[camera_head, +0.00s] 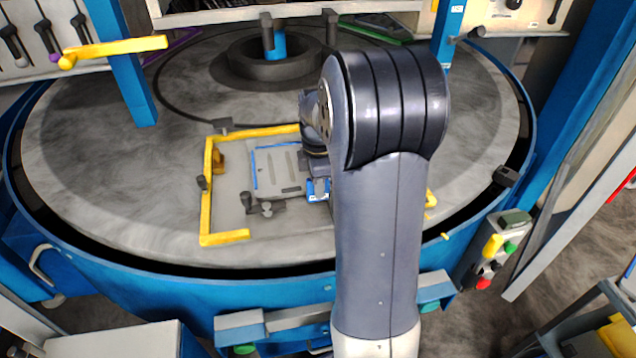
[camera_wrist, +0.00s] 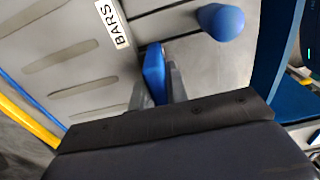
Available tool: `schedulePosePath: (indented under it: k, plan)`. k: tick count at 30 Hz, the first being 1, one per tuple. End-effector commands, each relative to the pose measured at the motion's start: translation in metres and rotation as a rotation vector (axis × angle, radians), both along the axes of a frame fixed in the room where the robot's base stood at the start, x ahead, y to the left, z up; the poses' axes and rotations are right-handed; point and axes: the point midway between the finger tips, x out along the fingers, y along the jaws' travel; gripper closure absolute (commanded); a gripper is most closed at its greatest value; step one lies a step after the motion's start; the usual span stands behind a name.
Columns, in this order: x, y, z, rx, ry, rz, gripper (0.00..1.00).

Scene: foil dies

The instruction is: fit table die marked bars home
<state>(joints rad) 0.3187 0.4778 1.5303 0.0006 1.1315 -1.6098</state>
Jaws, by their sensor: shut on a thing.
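The die marked BARS (camera_head: 279,165) is a flat grey plate with long slots. It lies inside a yellow corner frame on the round table, with a blue strip along its far and left sides. The wrist view shows the die (camera_wrist: 75,58) close up, with its white BARS label (camera_wrist: 113,24). My gripper (camera_head: 318,190) is at the die's right edge, partly hidden by my arm. In the wrist view my gripper (camera_wrist: 158,90) is shut on an upright blue grip (camera_wrist: 154,70) at that edge. Whether the die sits flush against the strip is not clear.
The yellow frame (camera_head: 207,190) surrounds the die, with a dark clamp (camera_head: 262,207) near its front left corner. A blue peg (camera_wrist: 220,22) stands beside the grip. A dark round hub (camera_head: 275,62) rises behind. The grey table (camera_head: 90,130) is bare at left.

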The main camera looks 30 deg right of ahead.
Motion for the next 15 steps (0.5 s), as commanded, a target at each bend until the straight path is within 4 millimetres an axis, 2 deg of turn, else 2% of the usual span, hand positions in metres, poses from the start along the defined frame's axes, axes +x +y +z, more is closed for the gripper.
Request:
schedulePosePath:
  k: [5, 6, 15]
  plan:
    - [0.0012, -0.0003, -0.0030, -0.002, -0.006, 0.000, 1.00]
    - [0.0013, -0.0004, -0.0025, -0.002, -0.006, 0.000, 0.83]
    - [0.0004, -0.0001, -0.0032, -0.001, -0.002, 0.000, 0.59]
